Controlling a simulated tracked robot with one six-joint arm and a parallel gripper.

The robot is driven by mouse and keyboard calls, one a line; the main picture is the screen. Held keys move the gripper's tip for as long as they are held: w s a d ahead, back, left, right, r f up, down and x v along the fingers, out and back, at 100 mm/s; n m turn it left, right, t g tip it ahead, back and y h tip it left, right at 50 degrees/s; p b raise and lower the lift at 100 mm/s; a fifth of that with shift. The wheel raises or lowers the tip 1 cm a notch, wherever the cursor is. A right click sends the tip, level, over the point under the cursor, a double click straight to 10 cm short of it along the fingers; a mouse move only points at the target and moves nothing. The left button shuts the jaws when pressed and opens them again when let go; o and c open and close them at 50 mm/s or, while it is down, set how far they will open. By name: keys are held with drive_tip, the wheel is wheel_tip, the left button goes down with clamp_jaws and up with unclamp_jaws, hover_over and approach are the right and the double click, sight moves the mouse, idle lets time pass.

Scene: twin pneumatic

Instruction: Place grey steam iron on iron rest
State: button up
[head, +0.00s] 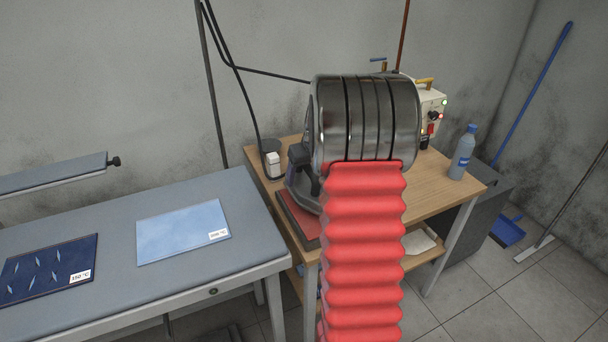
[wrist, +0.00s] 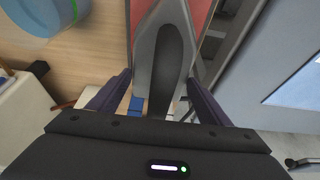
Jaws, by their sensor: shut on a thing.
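My gripper (wrist: 160,80) is shut on the grey steam iron (wrist: 164,45), with one dark finger on each side of it. In the wrist view the iron's tip points to the top of the picture. The red iron rest (wrist: 200,14) shows beside and beyond the iron's front. In the head view, part of the iron (head: 302,196) shows left of my arm, over the red rest (head: 298,217) at the wooden table's left edge. My arm hides most of the iron and part of the rest. I cannot tell whether the iron touches the rest.
The grey table (head: 110,222) at left bears a light blue cloth (head: 182,231) and a dark blue cloth (head: 48,270). Cables hang behind.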

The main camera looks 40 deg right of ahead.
sight(307, 182)
drive_tip(key=shift+f, duration=1.75)
drive_tip(key=o, duration=2.1)
drive_tip(key=shift+f, duration=0.15)
drive_tip(key=shift+c, duration=0.2)
drive_tip(key=v, duration=1.2)
